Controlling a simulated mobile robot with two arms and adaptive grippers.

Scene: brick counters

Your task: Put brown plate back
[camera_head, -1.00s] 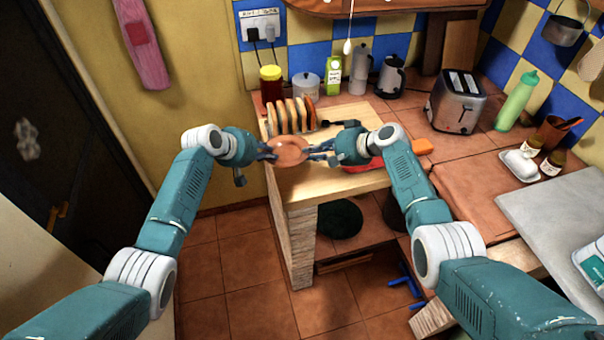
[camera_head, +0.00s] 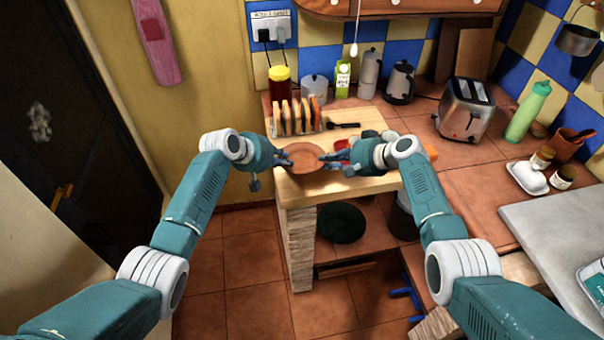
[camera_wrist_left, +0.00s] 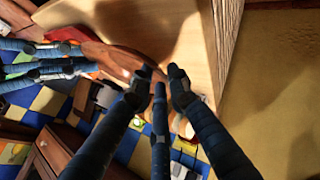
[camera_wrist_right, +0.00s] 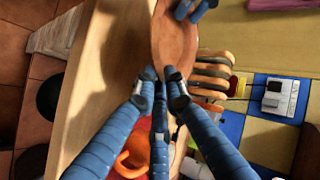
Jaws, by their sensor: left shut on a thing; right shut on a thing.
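The round brown plate (camera_head: 303,157) is held between my two grippers over the front left part of the wooden counter board. My left gripper (camera_head: 284,158) is shut on its left edge. My right gripper (camera_head: 336,158) is shut on its right edge. The plate also shows in the left wrist view (camera_wrist_left: 113,56) and in the right wrist view (camera_wrist_right: 174,40), by the blue fingers. A rack with several upright plates (camera_head: 294,113) stands just behind the held plate. I cannot tell whether the plate touches the board.
A dark utensil (camera_head: 343,125) lies right of the rack. A red item (camera_head: 343,145) is partly hidden behind my right gripper. A jar (camera_head: 281,87), pot (camera_head: 314,88) and green carton (camera_head: 342,78) stand behind. A dark green round object (camera_head: 341,222) sits on the shelf below.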

